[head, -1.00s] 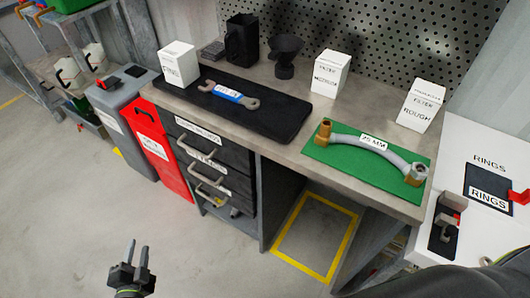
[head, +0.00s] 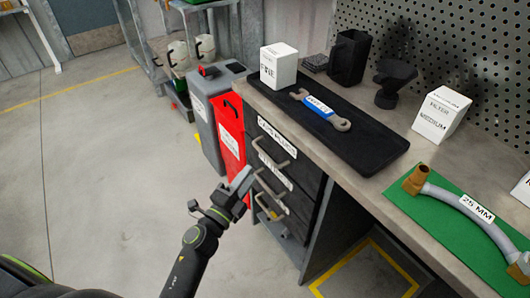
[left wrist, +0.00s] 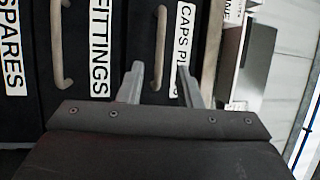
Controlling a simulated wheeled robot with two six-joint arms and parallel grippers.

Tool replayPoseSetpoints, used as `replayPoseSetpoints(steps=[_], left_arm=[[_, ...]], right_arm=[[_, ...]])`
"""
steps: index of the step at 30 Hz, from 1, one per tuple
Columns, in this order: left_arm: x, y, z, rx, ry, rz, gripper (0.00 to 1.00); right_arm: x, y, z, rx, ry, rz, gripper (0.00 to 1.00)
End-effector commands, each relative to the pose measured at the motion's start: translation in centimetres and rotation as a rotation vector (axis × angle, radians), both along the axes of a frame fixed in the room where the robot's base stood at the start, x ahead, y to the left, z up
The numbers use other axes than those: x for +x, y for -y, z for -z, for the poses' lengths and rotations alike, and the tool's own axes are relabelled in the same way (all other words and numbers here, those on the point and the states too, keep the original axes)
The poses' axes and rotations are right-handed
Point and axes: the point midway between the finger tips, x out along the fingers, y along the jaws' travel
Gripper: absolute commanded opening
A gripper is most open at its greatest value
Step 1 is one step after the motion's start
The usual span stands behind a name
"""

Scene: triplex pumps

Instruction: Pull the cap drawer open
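The cap drawer is the top drawer (head: 303,158) of the black drawer stack under the bench. It looks shut. Its label, reading CAPS PL..., shows in the left wrist view (left wrist: 184,38), partly hidden by a finger. Its bar handle (left wrist: 160,45) lies beside that label. My left gripper (head: 245,180) is in front of the drawer stack. In the left wrist view its two fingers (left wrist: 162,84) are spread and empty, one on each side of the handle's line. I cannot tell whether the tips reach the handle. My right gripper is not in view.
Below are the FITTINGS drawer handle (left wrist: 61,45) and the SPARES label (left wrist: 11,50). A red bin (head: 231,150) and a grey bin (head: 208,105) stand left of the drawers. The bench holds a black mat (head: 375,150) with a wrench. Floor in front is clear.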

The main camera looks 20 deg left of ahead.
Motion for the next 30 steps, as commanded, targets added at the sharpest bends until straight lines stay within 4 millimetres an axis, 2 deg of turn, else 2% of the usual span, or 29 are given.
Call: replayPoseSetpoints(steps=[6, 12, 18, 27, 30], left_arm=[[4.3, 1.2, -0.9, -0.001, 0.002, 0.001, 0.32], [7.2, 1.9, -1.3, 0.000, 0.001, 0.000, 0.32], [8.4, 2.3, -1.5, -0.002, -0.001, -0.001, 0.32], [8.6, 2.3, -1.6, -0.001, 0.000, -0.001, 0.32], [8.5, 2.3, -1.6, -0.001, 0.000, -0.001, 0.19]], right_arm=[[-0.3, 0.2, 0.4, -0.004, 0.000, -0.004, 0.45], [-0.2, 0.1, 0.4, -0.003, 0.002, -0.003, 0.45], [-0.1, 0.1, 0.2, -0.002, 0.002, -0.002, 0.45], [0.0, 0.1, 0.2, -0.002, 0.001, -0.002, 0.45], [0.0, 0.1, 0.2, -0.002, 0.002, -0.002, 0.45]])
